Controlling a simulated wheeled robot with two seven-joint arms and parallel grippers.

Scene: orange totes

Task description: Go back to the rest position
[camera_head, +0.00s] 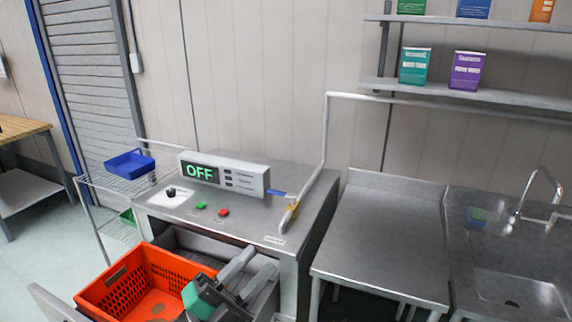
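My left gripper (258,264) is at the lower middle, just right of the orange tote (110,296). Its two grey fingers point up and right, stand apart, and nothing shows between them. A teal patch lies at the gripper's dark base; I cannot tell whether it is part of my arm or a separate thing. The gripper and its base hide part of the tote's right side. My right gripper is not in view.
A steel machine with an "OFF" display (201,173) stands behind the tote. A bent pipe (325,130) rises at its right. A bare steel table (385,240) and a sink (520,290) are to the right. A blue bin (130,164) sits on a wire rack at left.

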